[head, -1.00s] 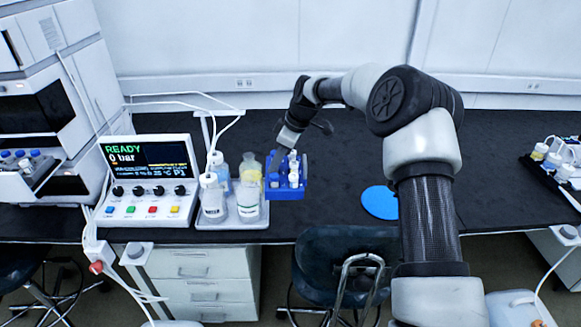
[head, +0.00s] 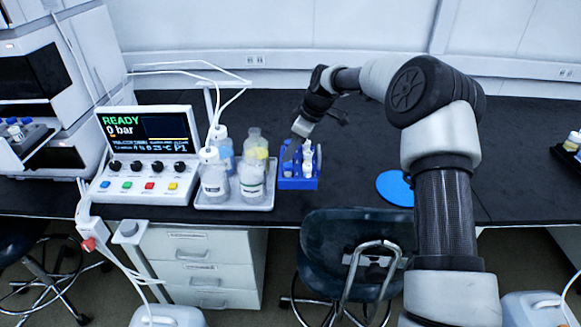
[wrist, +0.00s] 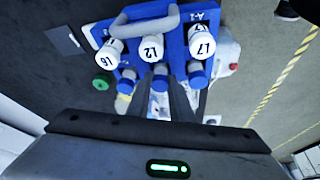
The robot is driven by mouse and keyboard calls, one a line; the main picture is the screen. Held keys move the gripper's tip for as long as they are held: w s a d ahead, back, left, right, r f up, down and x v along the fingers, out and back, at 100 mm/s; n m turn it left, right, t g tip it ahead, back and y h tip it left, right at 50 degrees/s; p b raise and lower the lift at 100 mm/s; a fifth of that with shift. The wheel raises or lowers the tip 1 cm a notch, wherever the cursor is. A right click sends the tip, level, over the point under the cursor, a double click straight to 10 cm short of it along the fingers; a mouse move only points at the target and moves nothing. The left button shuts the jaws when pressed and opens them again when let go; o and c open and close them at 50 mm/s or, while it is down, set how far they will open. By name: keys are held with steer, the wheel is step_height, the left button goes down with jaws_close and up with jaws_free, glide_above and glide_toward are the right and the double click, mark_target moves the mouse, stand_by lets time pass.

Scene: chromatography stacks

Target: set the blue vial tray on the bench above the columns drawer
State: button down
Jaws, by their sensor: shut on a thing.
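The blue vial tray (head: 298,183) is at the bench's front part, just right of the bottle tray, and looks level. It holds several white-capped vials, some labelled L6, L2 and L7 in the wrist view, where the tray (wrist: 174,42) and its grey handle show. My gripper (head: 297,148) comes down from above and is shut on the tray; its fingers (wrist: 172,100) are partly hidden in the wrist view. I cannot tell whether the tray's underside touches the bench (head: 345,170). White drawers (head: 205,270) stand below the bench at left; their labels are too small to read.
A grey tray of bottles (head: 235,200) stands close to the blue tray's left, beside a control panel (head: 145,160). A blue disc (head: 395,188) lies to the right. A dark chair (head: 350,245) stands in front. The bench behind and right is largely clear.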

steer(key=shift+f+b, duration=2.4)
steer(key=shift+f, duration=1.7)
steer(key=shift+f+b, duration=0.3)
steer(key=shift+f, duration=0.25)
steer(key=c, duration=1.5)
jaws_free()
steer(key=shift+f, duration=0.1)
steer(key=shift+d, duration=0.1)
